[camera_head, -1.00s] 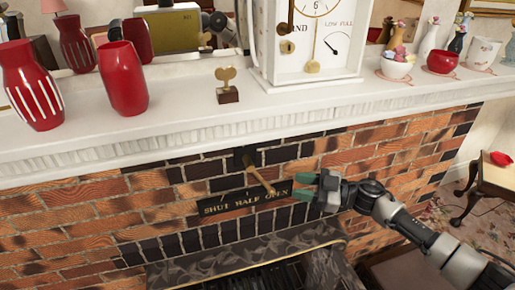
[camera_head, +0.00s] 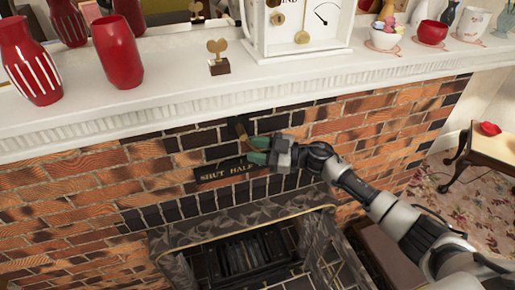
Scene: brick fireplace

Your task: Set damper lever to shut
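My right gripper (camera_head: 257,150) has green fingertips, spread apart, right at the lever. I cannot tell whether they touch it. My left gripper is not in view.
The white mantel (camera_head: 180,100) juts out above the gripper. The fireplace opening (camera_head: 245,255) lies below. A small table (camera_head: 485,150) stands at right.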

